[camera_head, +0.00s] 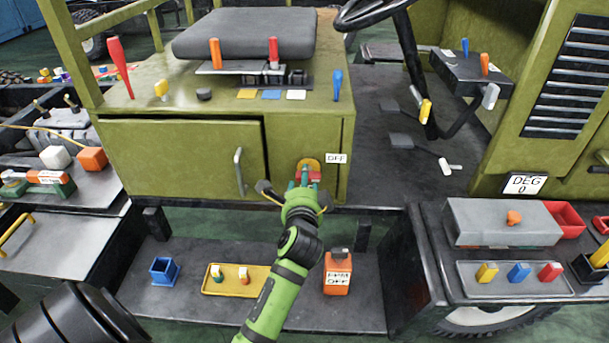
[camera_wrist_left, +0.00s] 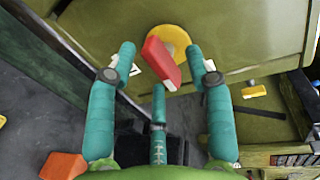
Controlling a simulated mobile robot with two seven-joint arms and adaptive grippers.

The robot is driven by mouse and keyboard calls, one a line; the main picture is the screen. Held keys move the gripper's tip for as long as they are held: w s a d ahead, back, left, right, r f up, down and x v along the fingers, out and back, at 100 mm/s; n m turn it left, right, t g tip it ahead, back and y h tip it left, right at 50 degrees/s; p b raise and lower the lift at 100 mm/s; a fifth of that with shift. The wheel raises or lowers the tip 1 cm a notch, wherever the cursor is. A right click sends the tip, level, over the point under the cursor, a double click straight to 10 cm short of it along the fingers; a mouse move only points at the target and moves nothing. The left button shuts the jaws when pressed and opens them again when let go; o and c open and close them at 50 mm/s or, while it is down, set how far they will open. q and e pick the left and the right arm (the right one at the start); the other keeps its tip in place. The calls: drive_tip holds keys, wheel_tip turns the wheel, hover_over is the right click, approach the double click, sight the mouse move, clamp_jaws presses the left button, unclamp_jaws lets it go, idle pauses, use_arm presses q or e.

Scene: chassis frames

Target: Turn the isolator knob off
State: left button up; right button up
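The isolator knob (camera_head: 315,176) is a red bar handle on a yellow round plate (camera_head: 309,163), on the green front panel below the seat. A white label reading OFF (camera_head: 336,158) is at the plate's upper right. My left gripper (camera_head: 303,185) is in front of the knob and hides part of it. In the left wrist view the red knob (camera_wrist_left: 161,62) stands tilted between the spread teal fingers of my left gripper (camera_wrist_left: 161,54), with gaps on both sides. The yellow plate (camera_wrist_left: 180,40) shows behind it. My right gripper is not in view.
A cabinet door handle (camera_head: 239,171) stands out left of the knob. Below is a shelf with a blue box (camera_head: 164,270), a yellow tray (camera_head: 219,291) and an orange block (camera_head: 338,274). A steering column (camera_head: 406,65) rises at the right.

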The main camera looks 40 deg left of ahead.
use_arm(q)
drive_tip(key=shift+f+p+v, duration=0.2)
drive_tip(key=shift+p+v, duration=0.2)
drive_tip(key=shift+v, duration=1.8)
drive_tip(key=shift+a+f, duration=0.1)
drive_tip(key=shift+s+f, duration=0.1)
